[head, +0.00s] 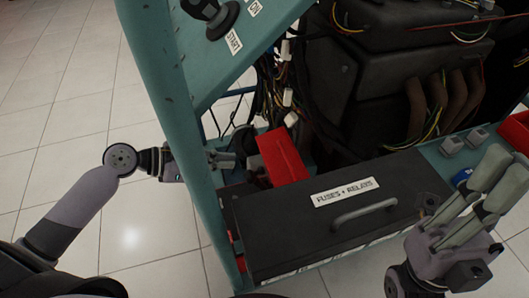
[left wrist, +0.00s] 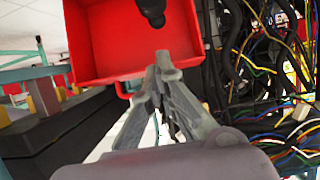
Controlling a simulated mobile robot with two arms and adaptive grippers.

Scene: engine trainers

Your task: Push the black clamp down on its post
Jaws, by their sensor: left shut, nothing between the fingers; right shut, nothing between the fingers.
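My left gripper (head: 232,159) reaches from the left past the teal frame post, beside a red box-like part (head: 283,157). The clamp's post is not clearly visible. My right gripper (head: 497,167) is shut and empty at the right.
A dark box labelled "FUSES + RELAYS" (head: 270,225) with a grey handle (head: 364,213) lies between my grippers. The teal frame (head: 165,100) stands close to my left arm. Loose wires (left wrist: 265,60) hang right of my left fingers. The engine block (head: 395,95) is behind.

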